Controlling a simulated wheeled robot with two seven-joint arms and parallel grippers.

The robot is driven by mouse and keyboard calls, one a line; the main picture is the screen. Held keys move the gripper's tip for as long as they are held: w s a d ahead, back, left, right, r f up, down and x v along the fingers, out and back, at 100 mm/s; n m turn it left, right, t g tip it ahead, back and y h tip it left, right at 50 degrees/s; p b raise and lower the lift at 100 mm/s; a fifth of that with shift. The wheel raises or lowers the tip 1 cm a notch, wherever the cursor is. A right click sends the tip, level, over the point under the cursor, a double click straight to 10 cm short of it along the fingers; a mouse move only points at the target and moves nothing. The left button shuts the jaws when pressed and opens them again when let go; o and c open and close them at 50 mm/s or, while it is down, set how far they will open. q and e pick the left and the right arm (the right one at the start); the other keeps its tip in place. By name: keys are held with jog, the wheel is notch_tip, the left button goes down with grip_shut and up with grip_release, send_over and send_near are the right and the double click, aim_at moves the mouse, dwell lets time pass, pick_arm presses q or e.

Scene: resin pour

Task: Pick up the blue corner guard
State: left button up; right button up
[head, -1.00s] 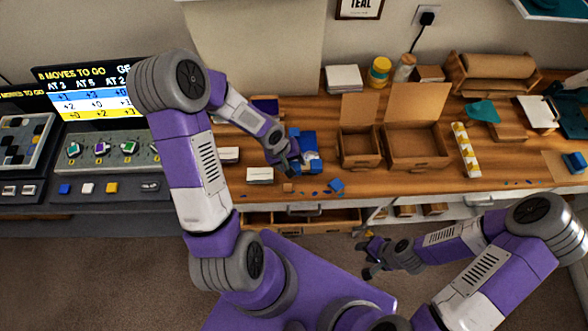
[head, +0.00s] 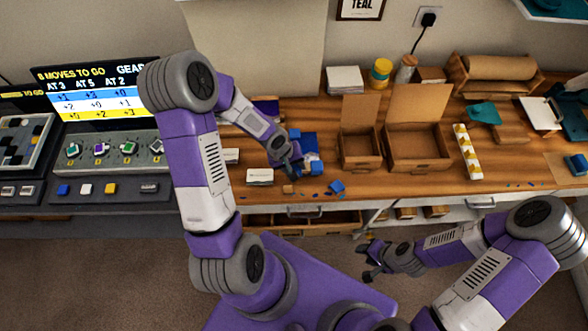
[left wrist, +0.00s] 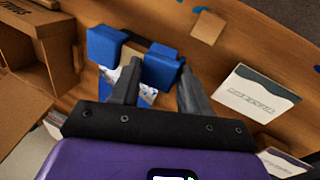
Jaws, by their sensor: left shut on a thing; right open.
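My left gripper (head: 290,168) is low over the bench at the blue pieces. In the left wrist view its two fingers (left wrist: 160,72) stand either side of a blue corner guard (left wrist: 162,64) and are shut on it. In the head view the guard between the fingers is mostly hidden, and I cannot tell whether it is lifted. A blue and white item (head: 312,165) lies by the fingers. My right gripper (head: 369,261) is open and empty, in front of the bench.
Two open cardboard boxes (head: 418,147) stand right of the left gripper. A white card stack (head: 260,176) and a small brown chip (head: 288,189) lie close by. Blue scraps dot the bench's front edge. A button console (head: 110,150) is at the left.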

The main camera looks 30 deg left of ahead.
aim_at(297, 166)
pick_arm(q)
jog(key=shift+c, duration=0.5)
notch_tip(297, 166, up, 9)
jog(key=p, duration=0.3)
jog(key=shift+f, duration=0.1)
grip_shut()
jog(key=m+b, duration=0.1)
jog(key=b, duration=0.1)
jog(key=y+b, duration=0.1)
jog(key=b, duration=0.1)
jog(key=shift+w+d+m+g, duration=0.1)
jog(key=shift+w+m+g, duration=0.2)
jog(key=shift+m, duration=0.1)
notch_tip(297, 166, down, 6)
jog(key=b, duration=0.4)
jog(key=shift+s+r, duration=0.1)
jog(key=shift+r, duration=0.15)
jog(key=shift+f+b, duration=0.5)
jog(key=shift+b, duration=0.2)
pick_arm(e)
notch_tip(297, 166, down, 6)
jog(key=shift+w+f, duration=0.2)
jog(key=shift+w, duration=0.2)
pick_arm(q)
jog(key=shift+f+b, duration=0.2)
jog(key=shift+b, duration=0.1)
pick_arm(e)
jog(key=shift+f, duration=0.25)
